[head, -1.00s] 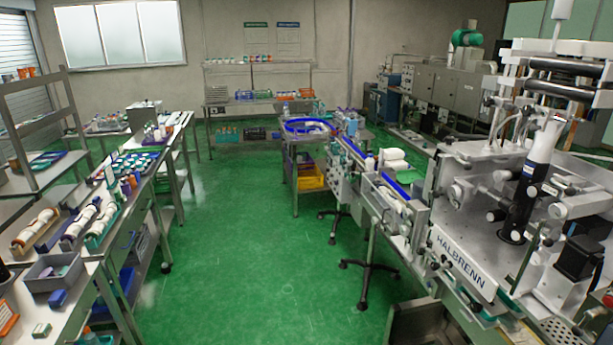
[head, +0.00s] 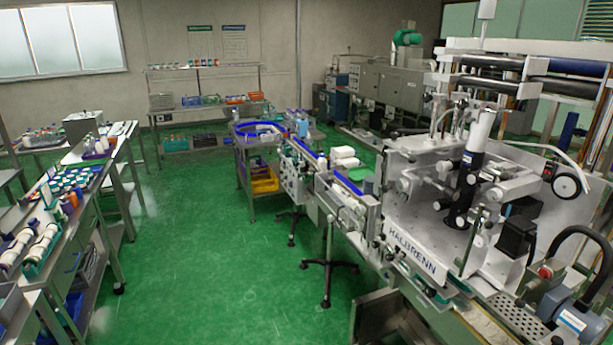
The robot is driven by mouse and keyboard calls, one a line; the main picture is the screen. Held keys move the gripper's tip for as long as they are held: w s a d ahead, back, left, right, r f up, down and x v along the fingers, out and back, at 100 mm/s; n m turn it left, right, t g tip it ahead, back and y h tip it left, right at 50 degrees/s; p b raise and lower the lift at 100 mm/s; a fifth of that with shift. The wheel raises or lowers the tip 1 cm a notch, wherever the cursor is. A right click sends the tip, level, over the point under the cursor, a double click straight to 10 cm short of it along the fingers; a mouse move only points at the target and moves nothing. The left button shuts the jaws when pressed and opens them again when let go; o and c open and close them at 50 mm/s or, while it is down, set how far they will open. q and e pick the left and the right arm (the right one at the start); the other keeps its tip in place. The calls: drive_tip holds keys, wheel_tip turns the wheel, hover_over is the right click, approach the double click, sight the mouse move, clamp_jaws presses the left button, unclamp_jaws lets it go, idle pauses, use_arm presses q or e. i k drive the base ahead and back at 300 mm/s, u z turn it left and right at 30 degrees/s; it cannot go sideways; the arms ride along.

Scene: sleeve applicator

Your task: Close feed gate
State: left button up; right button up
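The sleeve applicator (head: 412,250), marked HALBRENN, stands at the right of the head view. A narrow conveyor with blue guide rails (head: 347,182) runs from it back and left to a round feed table with a blue rim (head: 258,131). I cannot tell which part along this line is the feed gate, or whether it stands open or shut. Neither of my grippers shows in the head view.
Benches with caps and rolls (head: 72,186) line the left side. An orange crate (head: 264,181) sits under the feed table. The green floor (head: 205,245) between is clear.

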sight(305, 179)
drive_tip(key=u, duration=0.3)
drive_tip(key=i, duration=1.25)
drive_tip(key=u, duration=0.25)
drive_tip(key=i, duration=1.9)
drive_tip(key=z, duration=0.35)
